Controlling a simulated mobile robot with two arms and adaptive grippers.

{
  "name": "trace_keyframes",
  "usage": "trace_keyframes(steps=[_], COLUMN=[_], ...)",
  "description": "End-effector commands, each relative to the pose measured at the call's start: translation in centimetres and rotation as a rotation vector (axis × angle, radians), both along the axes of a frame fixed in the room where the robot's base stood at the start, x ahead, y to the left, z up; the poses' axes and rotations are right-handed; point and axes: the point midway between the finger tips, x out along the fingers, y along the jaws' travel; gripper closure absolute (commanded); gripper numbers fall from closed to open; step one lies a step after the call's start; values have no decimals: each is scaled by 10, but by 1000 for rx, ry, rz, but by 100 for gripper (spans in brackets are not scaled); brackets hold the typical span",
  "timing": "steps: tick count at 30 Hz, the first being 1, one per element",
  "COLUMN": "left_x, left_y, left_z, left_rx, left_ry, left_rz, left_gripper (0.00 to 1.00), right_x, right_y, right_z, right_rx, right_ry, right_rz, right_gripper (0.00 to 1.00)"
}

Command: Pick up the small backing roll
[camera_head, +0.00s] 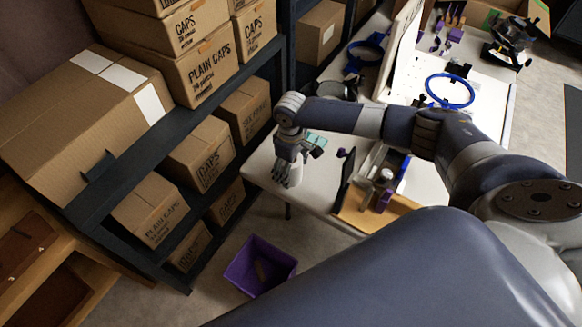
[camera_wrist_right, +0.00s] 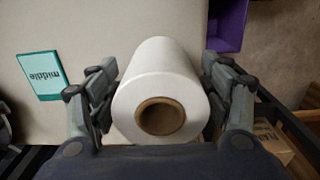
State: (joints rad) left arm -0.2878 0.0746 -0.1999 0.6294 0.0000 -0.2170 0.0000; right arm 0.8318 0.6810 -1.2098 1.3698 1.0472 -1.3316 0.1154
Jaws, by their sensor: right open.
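The small backing roll (camera_wrist_right: 158,72) is a white roll with a brown cardboard core, its open core end facing the camera in the right wrist view. It stands on the white table between the spread fingers of my right gripper (camera_wrist_right: 160,85). The fingers are open, one on each side; whether they touch the roll I cannot tell. In the head view my right gripper (camera_head: 288,172) points down at the table's left corner, and the roll (camera_head: 297,174) shows only partly behind the fingers. My left gripper is not in view.
A teal card reading "middle" (camera_wrist_right: 42,76) lies beside the roll. A purple bin (camera_head: 259,266) stands on the floor below the table edge. A dark shelf (camera_head: 150,140) with cardboard boxes is at the left. A tray with bottles (camera_head: 385,180) and blue hoops (camera_head: 450,90) occupy the table.

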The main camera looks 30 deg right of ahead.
Motion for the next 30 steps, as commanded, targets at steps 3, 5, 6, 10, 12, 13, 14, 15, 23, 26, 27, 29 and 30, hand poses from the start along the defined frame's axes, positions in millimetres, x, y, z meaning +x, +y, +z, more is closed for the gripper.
trace_keyframes(steps=[3,5,6,10,12,13,14,15,23,26,27,29,30], left_x=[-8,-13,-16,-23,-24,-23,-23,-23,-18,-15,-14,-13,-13], left_y=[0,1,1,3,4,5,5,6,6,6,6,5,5], left_z=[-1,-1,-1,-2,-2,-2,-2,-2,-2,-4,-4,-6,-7], left_rx=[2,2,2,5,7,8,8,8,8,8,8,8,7], left_ry=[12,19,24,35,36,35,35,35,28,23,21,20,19], left_rz=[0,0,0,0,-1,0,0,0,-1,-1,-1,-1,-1], left_gripper=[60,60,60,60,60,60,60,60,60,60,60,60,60], right_x=[0,0,0,0,0,0,0,0,1,1,1,2,2], right_y=[0,0,0,0,0,0,0,0,0,0,0,0,0], right_z=[0,0,0,0,0,1,1,1,6,15,20,30,37], right_rx=[0,0,0,0,0,1,1,1,1,2,1,3,2], right_ry=[0,0,0,0,0,-1,-1,-1,-2,-3,-3,-4,-5], right_rz=[0,0,0,-1,-1,-1,-1,-1,-2,-1,-1,-1,-1], right_gripper=[30,44,53,78,78,78,78,78,78,78,78,78,78])
